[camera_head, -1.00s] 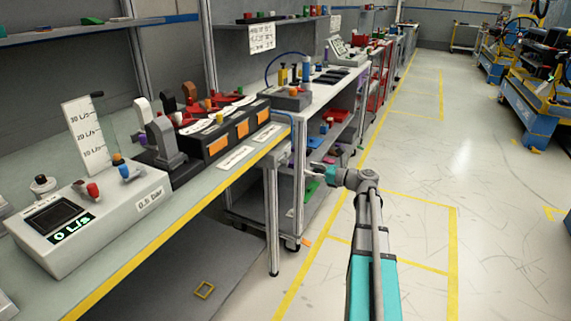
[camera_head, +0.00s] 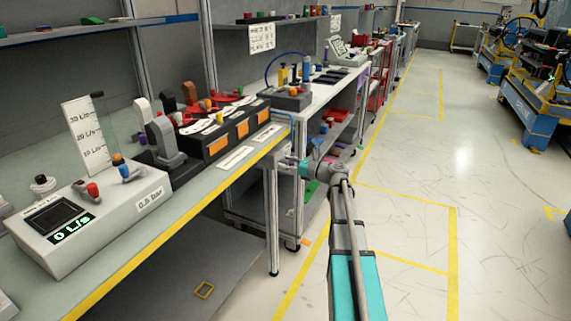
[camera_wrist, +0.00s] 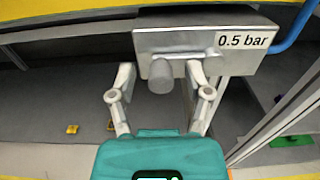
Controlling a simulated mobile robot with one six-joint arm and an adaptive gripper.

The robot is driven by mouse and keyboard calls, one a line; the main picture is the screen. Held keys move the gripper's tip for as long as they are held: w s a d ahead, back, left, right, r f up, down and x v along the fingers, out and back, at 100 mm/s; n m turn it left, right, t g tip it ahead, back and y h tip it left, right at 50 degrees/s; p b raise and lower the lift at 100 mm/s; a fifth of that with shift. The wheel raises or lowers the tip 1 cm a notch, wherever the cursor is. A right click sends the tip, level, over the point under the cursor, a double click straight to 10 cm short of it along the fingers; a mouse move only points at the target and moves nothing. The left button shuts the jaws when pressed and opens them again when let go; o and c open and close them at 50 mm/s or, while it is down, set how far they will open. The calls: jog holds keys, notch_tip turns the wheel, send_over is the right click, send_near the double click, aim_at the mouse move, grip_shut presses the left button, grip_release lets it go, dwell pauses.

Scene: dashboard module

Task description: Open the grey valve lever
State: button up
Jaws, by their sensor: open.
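In the wrist view a grey, rounded knob (camera_wrist: 160,76) sticks out from a grey box (camera_wrist: 190,45) labelled 0.5 bar. It may be the grey valve lever seen end-on; I cannot tell. My gripper (camera_wrist: 160,82) is open, with one finger on each side of the knob, and no clear contact shows. In the head view my gripper (camera_head: 299,165) is at the bench's right front corner, small and partly hidden by my wrist. The box there (camera_head: 283,158) shows only in part. A large upright grey lever (camera_head: 163,136) also stands on the bench.
A white console (camera_head: 95,215) reading 0 L/s and 0.5 bar stands on the bench (camera_head: 175,218), beside several levers. A blue hose (camera_wrist: 298,25) runs at the box's right. A shelf cart (camera_head: 335,140) stands behind my gripper.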

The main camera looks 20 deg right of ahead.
grip_shut()
jog(key=shift+a, duration=0.15)
